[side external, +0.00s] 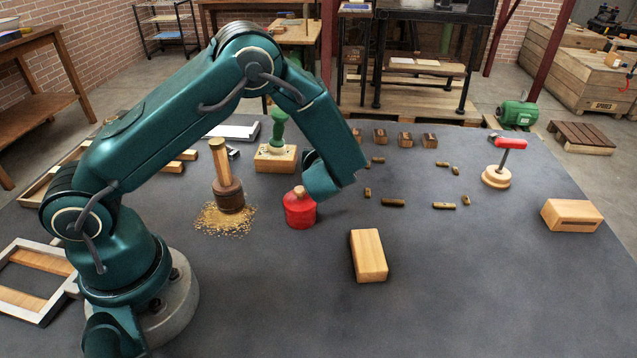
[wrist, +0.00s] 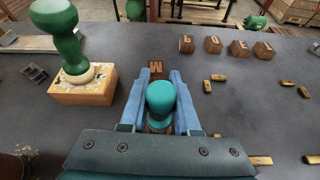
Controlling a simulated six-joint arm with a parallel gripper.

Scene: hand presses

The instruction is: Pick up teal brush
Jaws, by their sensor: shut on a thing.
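The teal brush (wrist: 160,98) shows in the wrist view as a rounded teal knob with a brownish lower part, partly hidden. My gripper (wrist: 158,77) has its two blue fingers on either side of it and is shut on it. In the side external view my forearm and wrist cover the fingers and the brush. I cannot tell whether the brush touches the table.
A green-handled stamp on a wooden block (side external: 275,158) stands left of my gripper; a red pot (side external: 299,209) is close in front. Wooden letter blocks (side external: 404,139) and small brass pieces (side external: 393,202) lie to the right. A wooden block (side external: 368,256) lies in front; the front right is clear.

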